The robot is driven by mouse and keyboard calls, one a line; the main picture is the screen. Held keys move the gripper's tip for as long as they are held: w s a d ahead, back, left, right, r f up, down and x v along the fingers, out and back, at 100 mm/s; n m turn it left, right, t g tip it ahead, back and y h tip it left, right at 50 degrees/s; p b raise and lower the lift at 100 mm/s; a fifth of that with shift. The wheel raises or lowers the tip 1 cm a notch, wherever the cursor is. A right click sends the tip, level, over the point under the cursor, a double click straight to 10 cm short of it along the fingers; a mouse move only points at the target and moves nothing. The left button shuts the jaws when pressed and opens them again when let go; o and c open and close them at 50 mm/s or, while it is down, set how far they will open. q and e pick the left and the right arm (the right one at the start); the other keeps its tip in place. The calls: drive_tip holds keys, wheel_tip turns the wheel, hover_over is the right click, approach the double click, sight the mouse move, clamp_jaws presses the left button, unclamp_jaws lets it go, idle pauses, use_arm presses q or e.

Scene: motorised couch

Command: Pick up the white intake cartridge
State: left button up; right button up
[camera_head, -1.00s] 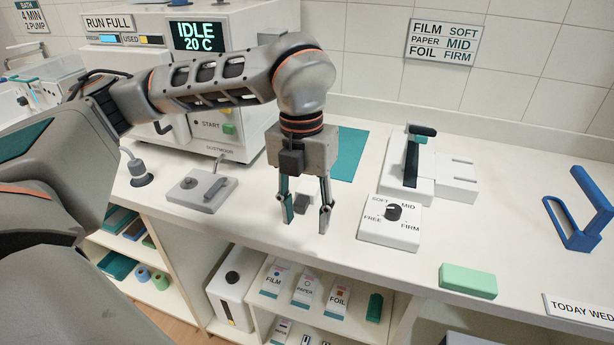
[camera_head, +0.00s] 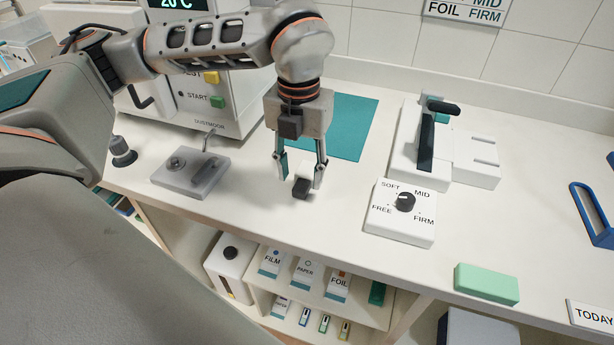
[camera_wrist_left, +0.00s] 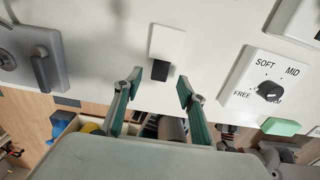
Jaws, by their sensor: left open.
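The white intake cartridge (camera_head: 301,189), a small white block with a dark end, lies on the white counter. My left gripper (camera_head: 300,178) is open and points down over it, with one finger to each side in the head view. In the left wrist view, the cartridge's white body (camera_wrist_left: 167,42) lies just beyond the gap of my left gripper (camera_wrist_left: 159,82), its dark end toward the gripper. The fingers do not visibly touch it, and their exact height above the counter cannot be told. My right gripper is not in view.
A grey latch plate (camera_head: 190,172) is to the left, and a dial box (camera_head: 401,222) to the right. A teal mat (camera_head: 347,125) and a white machine (camera_head: 240,110) are behind. A green block (camera_head: 487,283) lies at the counter's front edge, above open shelves.

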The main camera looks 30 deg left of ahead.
sight(301, 186)
use_arm(q)
wheel_tip(301, 186, down, 3)
drive_tip(key=shift+r, duration=0.2)
drive_tip(key=shift+w+f, duration=0.1)
drive_tip(key=shift+f, duration=0.3)
clamp_jaws()
drive_tip(key=shift+r, duration=0.15)
